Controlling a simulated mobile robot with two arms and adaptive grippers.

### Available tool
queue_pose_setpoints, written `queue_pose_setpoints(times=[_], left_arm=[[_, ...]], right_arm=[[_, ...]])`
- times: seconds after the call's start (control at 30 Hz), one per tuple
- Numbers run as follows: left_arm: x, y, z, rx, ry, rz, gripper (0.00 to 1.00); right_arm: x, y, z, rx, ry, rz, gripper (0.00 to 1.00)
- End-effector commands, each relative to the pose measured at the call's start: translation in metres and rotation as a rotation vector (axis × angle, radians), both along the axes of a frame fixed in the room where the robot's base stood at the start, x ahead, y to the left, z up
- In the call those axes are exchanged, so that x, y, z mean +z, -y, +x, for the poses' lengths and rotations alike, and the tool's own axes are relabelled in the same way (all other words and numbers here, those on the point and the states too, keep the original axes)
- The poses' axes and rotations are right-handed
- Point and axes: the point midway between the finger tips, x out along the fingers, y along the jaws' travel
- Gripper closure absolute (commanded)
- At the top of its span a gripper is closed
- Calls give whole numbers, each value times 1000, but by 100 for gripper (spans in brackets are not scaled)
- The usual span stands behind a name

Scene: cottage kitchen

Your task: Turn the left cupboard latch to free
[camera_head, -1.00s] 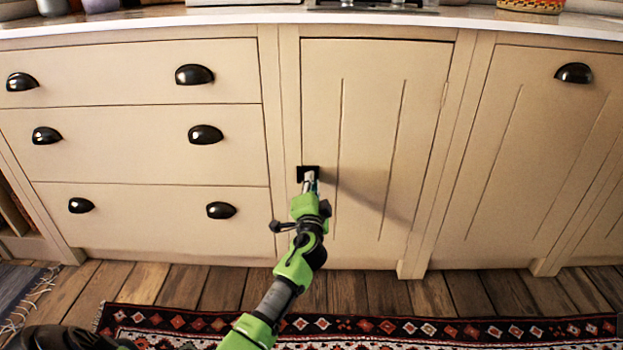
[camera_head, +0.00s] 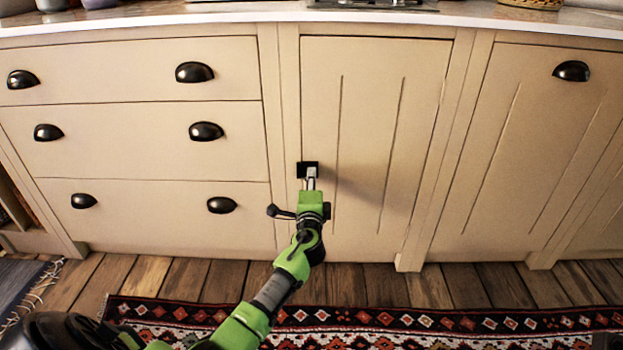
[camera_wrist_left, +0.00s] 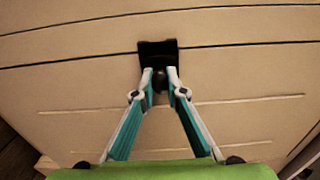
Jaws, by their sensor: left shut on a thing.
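The left cupboard latch (camera_head: 307,167) is a small black plate with a knob, at the left edge of a cream cupboard door (camera_head: 372,120) in the head view. My left gripper (camera_head: 311,180) is at the latch, its arm reaching up from below. In the left wrist view the latch's black plate (camera_wrist_left: 158,50) shows beyond the fingertips. The left gripper (camera_wrist_left: 160,80) is shut on the dark latch knob (camera_wrist_left: 160,82) between its fingertips. The fingers hide part of the knob, so its exact turn is hard to tell. The door sits closed. My right gripper is not in view.
Drawers with black cup handles (camera_head: 206,131) are left of the door. Another cupboard front (camera_head: 540,150) with a cup handle is on the right. The counter (camera_head: 250,14) runs above. A patterned rug (camera_head: 400,322) lies on the wooden floor.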

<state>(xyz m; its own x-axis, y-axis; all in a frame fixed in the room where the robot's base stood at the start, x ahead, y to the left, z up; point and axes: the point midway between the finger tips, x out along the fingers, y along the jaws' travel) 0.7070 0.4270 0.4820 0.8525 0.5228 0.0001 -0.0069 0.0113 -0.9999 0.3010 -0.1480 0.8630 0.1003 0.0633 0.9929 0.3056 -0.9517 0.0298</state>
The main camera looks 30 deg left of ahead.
Motion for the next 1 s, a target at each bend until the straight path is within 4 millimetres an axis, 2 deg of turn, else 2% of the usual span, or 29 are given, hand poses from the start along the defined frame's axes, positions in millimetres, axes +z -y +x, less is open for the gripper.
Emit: queue_pose_setpoints(times=[0.27, 0.3, 0.33, 0.77, 1.0], left_arm=[[-1, 0, 0, -1, -3, 4, 100], [-1, 0, 0, -1, -3, 4, 77], [-1, 0, 0, -1, -3, 3, 70], [-1, 3, -4, -1, -1, 2, 70], [-2, 21, -33, -2, -3, 1, 70]], right_arm=[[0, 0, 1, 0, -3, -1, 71], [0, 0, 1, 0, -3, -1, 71], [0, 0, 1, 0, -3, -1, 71], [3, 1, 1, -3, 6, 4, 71], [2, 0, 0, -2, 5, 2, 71]])
